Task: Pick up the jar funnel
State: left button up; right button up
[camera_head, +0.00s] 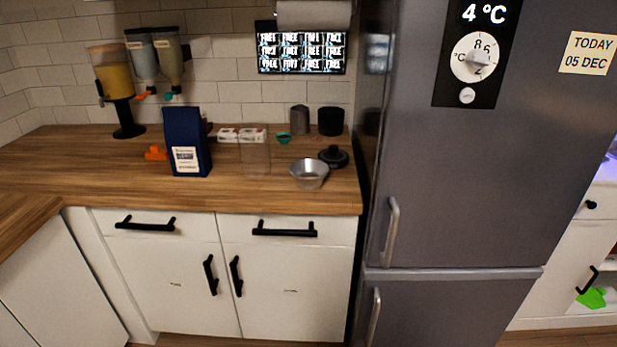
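A silver, wide-rimmed, tapered piece that looks like the jar funnel (309,174) stands on the wooden counter (250,196). It is near the counter's front edge, toward the right end by the fridge. A black lid-like object (334,156) sits just behind it to the right. Neither of my grippers is in view.
A dark blue bag (186,140) stands left of the funnel, with an orange item (155,153) beside it. Behind are a grey canister (299,120), a black canister (331,121) and a small teal item (283,138). The tall grey fridge (465,170) bounds the counter's right end.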

aim_at(299, 170)
jog(key=i+j+z, duration=0.15)
jog(key=z, duration=0.2)
jog(key=i+j+z, duration=0.15)
jog(key=j+z, duration=0.25)
jog(key=i+j+z, duration=0.1)
jog(key=j+z, duration=0.25)
jog(key=l, duration=0.1)
